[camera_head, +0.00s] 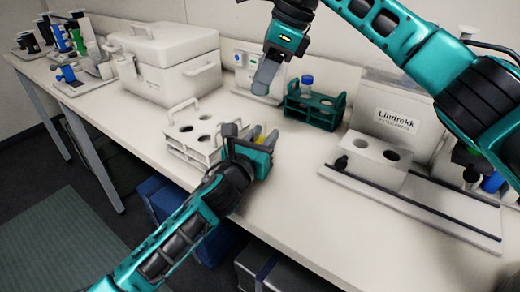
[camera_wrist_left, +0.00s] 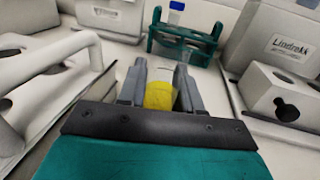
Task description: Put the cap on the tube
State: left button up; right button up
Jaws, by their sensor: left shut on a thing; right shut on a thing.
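My left gripper (camera_head: 254,137) is shut on a clear tube with yellow contents (camera_head: 260,139), above the bench beside the white rack. The tube also shows between the fingers in the left wrist view (camera_wrist_left: 158,95), its clear upper part above the yellow; I cannot make out its rim. My right gripper (camera_head: 262,86) points down above and slightly right of the left one, apart from it. Its fingers look closed together; the cap is not clearly visible and whatever they hold is hidden.
A teal rack (camera_head: 325,121) behind holds a blue-capped tube (camera_head: 307,81). A white handled rack (camera_head: 190,154) stands left of my left gripper, with a white cooler box (camera_head: 165,70) behind. A white block with holes (camera_head: 370,172) stands to the right. The bench front centre is clear.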

dwell(0.3)
send_over(259, 123)
jog(key=shift+d+f, duration=0.2)
jog(key=shift+f, duration=1.1)
jog(key=shift+d+f, duration=0.2)
jog(key=shift+f, duration=1.05)
jog(key=shift+f, duration=0.1)
jog(key=shift+f, duration=0.75)
jog(key=shift+f, duration=0.6)
